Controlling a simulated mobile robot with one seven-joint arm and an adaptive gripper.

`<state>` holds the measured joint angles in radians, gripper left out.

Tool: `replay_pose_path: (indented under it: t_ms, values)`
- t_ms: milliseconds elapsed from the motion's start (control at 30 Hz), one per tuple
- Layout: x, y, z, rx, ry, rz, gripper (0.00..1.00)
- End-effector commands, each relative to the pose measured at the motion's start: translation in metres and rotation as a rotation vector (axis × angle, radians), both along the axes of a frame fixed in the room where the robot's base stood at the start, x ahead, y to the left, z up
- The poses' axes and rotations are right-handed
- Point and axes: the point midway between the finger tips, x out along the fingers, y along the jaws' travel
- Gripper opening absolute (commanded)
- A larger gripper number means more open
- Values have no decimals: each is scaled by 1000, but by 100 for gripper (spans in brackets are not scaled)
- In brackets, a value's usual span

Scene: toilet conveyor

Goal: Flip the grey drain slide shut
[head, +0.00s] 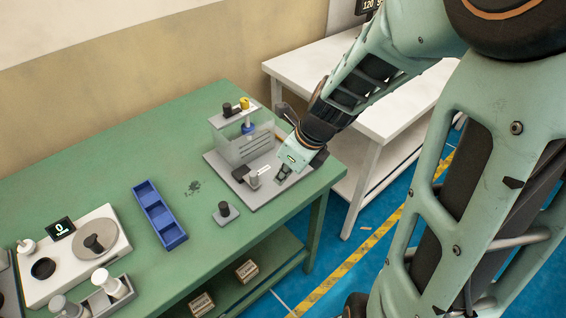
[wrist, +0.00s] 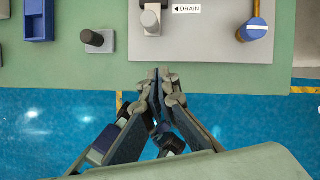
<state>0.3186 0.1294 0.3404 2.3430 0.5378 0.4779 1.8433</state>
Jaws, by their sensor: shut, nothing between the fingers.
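The grey drain slide (head: 254,182) stands at the front of a light grey base plate (head: 264,199), beside a small DRAIN label. In the wrist view the slide (wrist: 151,20) is at the top centre, left of the label, with a dark part behind it. The picture does not clearly show its position. My gripper (wrist: 160,74) is shut and empty. In the wrist view its tips lie just below the plate's front edge, below the slide and apart from it. In the head view my gripper (head: 283,174) is right of the slide, near the clear tank (head: 244,146).
A small block with a black knob (wrist: 96,40) sits left of the plate. A blue compartment tray (head: 160,215) lies farther left on the green table (head: 110,165). A blue-topped lever (wrist: 254,29) is at the plate's right. A white table (head: 330,60) stands behind.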

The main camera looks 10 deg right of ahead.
Motion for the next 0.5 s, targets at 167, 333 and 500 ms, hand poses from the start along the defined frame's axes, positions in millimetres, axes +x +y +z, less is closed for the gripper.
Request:
replay_pose_path:
  t_ms: [167, 333, 500]
  values:
    - [7, 7, -29, 0, -1, 0, 0]
    - [12, 14, -49, 0, 0, 1, 0]
    - [29, 33, -42, 1, -2, 3, 0]
